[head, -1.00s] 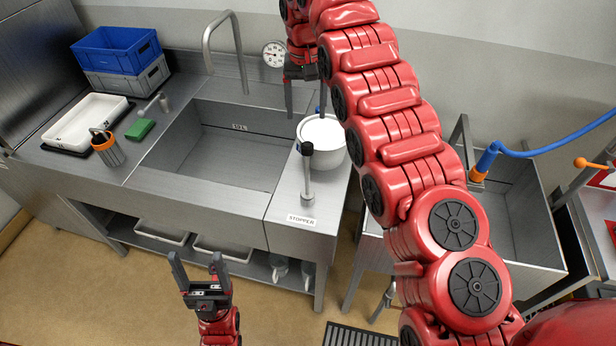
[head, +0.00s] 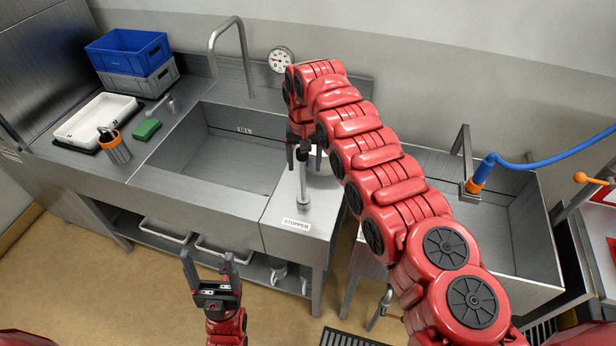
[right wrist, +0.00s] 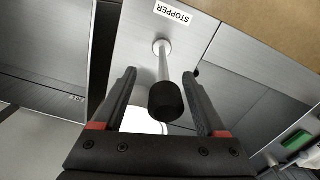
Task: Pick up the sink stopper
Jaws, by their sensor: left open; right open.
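The sink stopper (head: 304,188) is an upright metal rod with a black knob, standing on the counter behind a "STOPPER" label (head: 296,224). In the right wrist view its black knob (right wrist: 166,101) shows between the two fingers, apart from both. My right gripper (head: 304,160) is open above the counter, close to the knob; its fingers also show in the right wrist view (right wrist: 160,78). Whether the knob is fully within finger depth I cannot tell. My left gripper (head: 211,262) is open and empty, low in front of the sink.
The sink basin (head: 215,155) lies left of the stopper.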

